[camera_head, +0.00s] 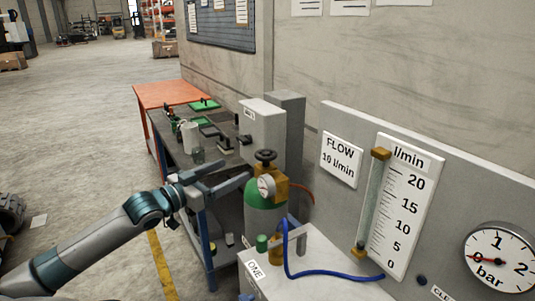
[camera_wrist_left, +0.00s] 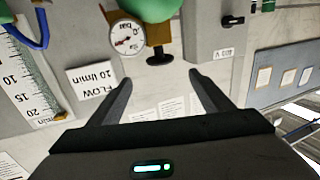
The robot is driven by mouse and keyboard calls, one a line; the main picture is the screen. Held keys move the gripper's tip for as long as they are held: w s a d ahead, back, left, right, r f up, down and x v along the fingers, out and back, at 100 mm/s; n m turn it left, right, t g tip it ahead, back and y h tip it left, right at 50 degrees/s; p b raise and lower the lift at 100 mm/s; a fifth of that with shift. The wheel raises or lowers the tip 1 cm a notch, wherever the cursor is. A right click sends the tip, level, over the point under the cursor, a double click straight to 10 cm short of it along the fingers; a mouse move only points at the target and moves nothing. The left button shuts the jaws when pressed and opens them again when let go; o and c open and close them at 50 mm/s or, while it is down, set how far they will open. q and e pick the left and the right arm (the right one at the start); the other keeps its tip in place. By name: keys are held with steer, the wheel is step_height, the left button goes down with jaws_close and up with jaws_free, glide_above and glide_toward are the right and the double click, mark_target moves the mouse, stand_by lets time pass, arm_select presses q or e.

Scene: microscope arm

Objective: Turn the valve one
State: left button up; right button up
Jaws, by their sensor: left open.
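A green gas cylinder (camera_head: 266,190) stands behind a white box labelled ONE (camera_head: 255,270). On its top are a brass valve block (camera_head: 281,185), a small round gauge (camera_head: 265,187) and a black handwheel (camera_head: 265,155). My left gripper (camera_head: 236,170) is open and empty, just left of the handwheel and apart from it. In the left wrist view, the handwheel (camera_wrist_left: 160,58) is ahead, between the lines of the two open fingers (camera_wrist_left: 160,82) and beyond their tips. The cylinder (camera_wrist_left: 150,8) shows at the top edge. My right gripper is not in view.
A panel at right carries a FLOW 10 l/min sign (camera_head: 341,159), a flow tube scale (camera_head: 403,205) and a bar gauge (camera_head: 497,258). A blue hose (camera_head: 325,274) and green knob (camera_head: 262,243) are on the white box. A cluttered bench (camera_head: 190,160) and grey cabinets (camera_head: 264,133) stand behind.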

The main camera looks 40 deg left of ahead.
mark_target(267, 152)
arm_select(q)
steer(key=w+p, duration=0.2)
steer(key=w, duration=1.1)
steer(key=shift+d+r+p, duration=0.1)
steer(key=shift+r+p, duration=0.05)
steer(key=shift+p, duration=0.15)
steer(key=shift+w+p, duration=0.3)
steer(key=shift+w, duration=1.15)
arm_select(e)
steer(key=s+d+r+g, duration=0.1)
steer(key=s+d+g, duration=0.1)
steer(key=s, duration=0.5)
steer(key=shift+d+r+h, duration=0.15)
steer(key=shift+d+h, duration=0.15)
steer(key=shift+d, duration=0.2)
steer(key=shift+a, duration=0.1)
arm_select(q)
steer(key=c, duration=1)
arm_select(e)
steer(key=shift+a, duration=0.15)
